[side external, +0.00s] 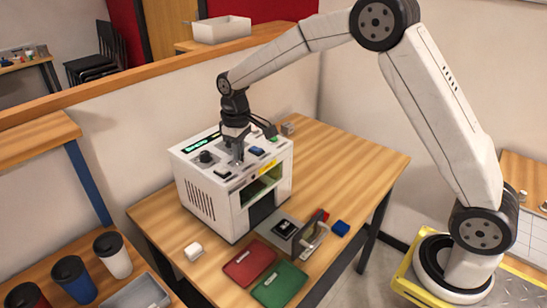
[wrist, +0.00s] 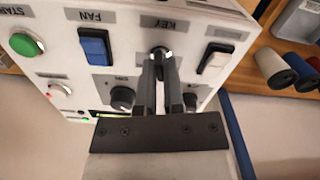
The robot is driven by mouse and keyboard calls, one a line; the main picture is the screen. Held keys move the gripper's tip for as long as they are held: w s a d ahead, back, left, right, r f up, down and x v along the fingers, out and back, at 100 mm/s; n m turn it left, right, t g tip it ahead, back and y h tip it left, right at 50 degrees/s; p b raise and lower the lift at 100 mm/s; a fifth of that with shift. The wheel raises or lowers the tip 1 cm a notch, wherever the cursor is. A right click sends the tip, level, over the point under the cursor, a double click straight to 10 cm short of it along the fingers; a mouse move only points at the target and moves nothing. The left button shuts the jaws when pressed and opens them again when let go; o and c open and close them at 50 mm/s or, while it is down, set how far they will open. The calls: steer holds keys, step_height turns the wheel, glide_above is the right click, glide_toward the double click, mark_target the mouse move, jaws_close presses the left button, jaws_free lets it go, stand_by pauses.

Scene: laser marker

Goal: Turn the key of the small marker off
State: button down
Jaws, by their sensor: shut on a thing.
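The small marker is a white box (side external: 205,197) standing on the wooden table, with its controls on top. In the wrist view its white panel (wrist: 130,40) appears upside down. My gripper (side external: 237,161) points down onto that panel. In the wrist view my gripper (wrist: 164,62) has its fingers closed together at the key (wrist: 160,49), beside the KEY label. The fingers cover most of the key, so I cannot tell its angle.
Near the key are a blue FAN rocker (wrist: 94,47), a white rocker (wrist: 214,63), a black knob (wrist: 122,98) and a green START button (wrist: 26,44). A red plate (side external: 249,262) and a green plate (side external: 280,284) lie before the marker.

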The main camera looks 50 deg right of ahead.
steer(key=n, duration=0.6)
steer(key=shift+r, duration=0.1)
stand_by(0.3)
steer(key=c, duration=0.7)
jaws_free()
steer(key=shift+c, duration=0.2)
steer(key=shift+r, duration=3.9)
steer(key=shift+s, duration=0.1)
steer(key=s+d+f+m+t, duration=0.1)
steer(key=s+f+m, duration=0.3)
steer(key=s, duration=0.7)
steer(key=s+d+f+m+t, duration=0.1)
steer(key=s+f+m, duration=0.4)
steer(key=s, duration=0.7)
steer(key=shift+f+t, duration=0.3)
steer(key=shift+f, duration=0.4)
